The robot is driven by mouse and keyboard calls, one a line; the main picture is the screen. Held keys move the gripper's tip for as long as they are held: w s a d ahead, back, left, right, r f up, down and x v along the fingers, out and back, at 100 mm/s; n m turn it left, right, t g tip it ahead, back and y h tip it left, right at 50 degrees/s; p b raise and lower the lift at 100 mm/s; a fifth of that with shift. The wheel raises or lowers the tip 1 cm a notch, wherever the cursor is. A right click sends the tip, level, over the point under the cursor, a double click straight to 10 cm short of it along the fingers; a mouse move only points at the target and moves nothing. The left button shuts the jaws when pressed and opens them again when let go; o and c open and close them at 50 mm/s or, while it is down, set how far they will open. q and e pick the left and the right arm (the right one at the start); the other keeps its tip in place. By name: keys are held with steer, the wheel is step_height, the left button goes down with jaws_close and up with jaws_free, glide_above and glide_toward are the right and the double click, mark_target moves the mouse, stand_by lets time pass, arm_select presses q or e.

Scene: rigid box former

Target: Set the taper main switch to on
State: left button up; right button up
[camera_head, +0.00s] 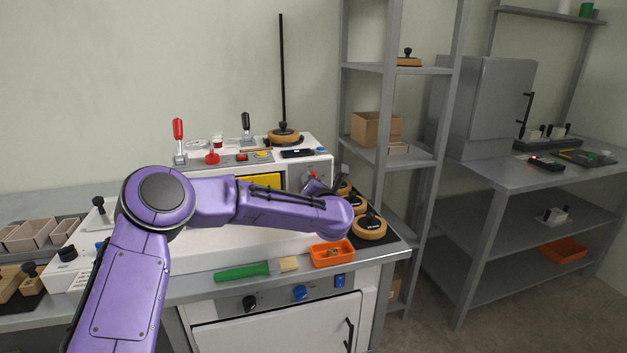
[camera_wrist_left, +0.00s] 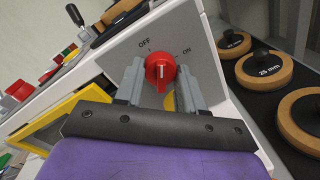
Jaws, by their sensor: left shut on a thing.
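My right gripper is not in view.
Round wooden weights with black knobs (camera_head: 369,228) stand close right of the panel. An orange tray (camera_head: 332,253) and a green-handled brush (camera_head: 242,271) lie on the front ledge. A yellow-framed window (camera_wrist_left: 60,118) is left of the gripper. Grey shelving (camera_head: 390,160) stands to the right.

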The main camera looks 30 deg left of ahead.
arm_select(q)
steer(key=m+p, duration=0.1)
steer(key=m, duration=0.1)
steer(key=m+p, duration=0.1)
steer(key=m, duration=0.1)
steer(key=m+p, duration=0.1)
steer(key=m, duration=0.1)
steer(key=shift+r+p, duration=0.25)
steer(key=shift+p, duration=0.15)
steer(key=m+g+p, duration=0.1)
steer(key=m+p, duration=0.1)
steer(key=m, duration=0.1)
steer(key=shift+d+f+m+p, duration=0.1)
steer(key=shift+f+m+p, duration=0.1)
steer(key=shift+m+p, duration=0.85)
steer(key=shift+m+y, duration=0.3)
steer(key=shift+m, duration=0.05)
steer(key=o, duration=1)
steer(key=shift+o, duration=0.2)
steer(key=b+v, duration=0.2)
steer(key=v, duration=0.8)
steer(key=shift+d+b, duration=0.2)
steer(key=shift+b, duration=0.1)
